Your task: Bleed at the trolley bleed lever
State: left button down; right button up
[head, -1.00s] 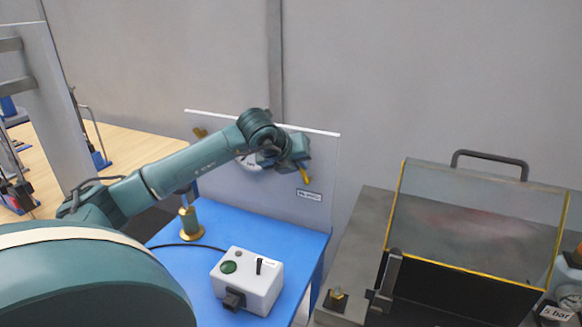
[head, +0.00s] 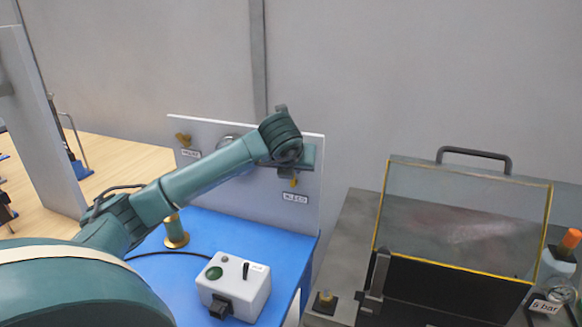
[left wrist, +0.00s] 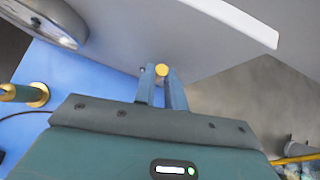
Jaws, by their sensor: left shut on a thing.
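The yellow bleed lever (head: 294,183) is on the upright grey panel (head: 250,190), just above a white label that reads BLEED (head: 295,198). My left gripper (head: 296,172) is at the lever and hides its upper part in the head view. In the left wrist view the two fingers of my left gripper (left wrist: 161,78) are shut on the lever, whose round yellow end (left wrist: 161,70) shows between their tips. My right gripper is in neither view.
A second brass lever (head: 183,139) and a gauge (head: 228,141) are on the panel. A white control box (head: 234,292) and a brass post (head: 175,232) stand on the blue trolley (head: 200,225). At right is a bench with a yellow-edged clear guard (head: 460,215).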

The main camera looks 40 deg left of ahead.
pick_arm(q)
jog(key=shift+f, duration=0.1)
jog(key=c, duration=1.7)
grip_release()
jog(key=shift+o, duration=1.2)
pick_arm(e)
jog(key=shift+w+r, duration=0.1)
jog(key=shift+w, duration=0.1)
pick_arm(q)
jog(key=b+v, duration=0.2)
jog(key=v, duration=1.1)
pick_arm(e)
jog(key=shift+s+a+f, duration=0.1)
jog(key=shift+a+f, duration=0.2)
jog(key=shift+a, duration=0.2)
pick_arm(q)
jog(key=shift+s+d, duration=0.1)
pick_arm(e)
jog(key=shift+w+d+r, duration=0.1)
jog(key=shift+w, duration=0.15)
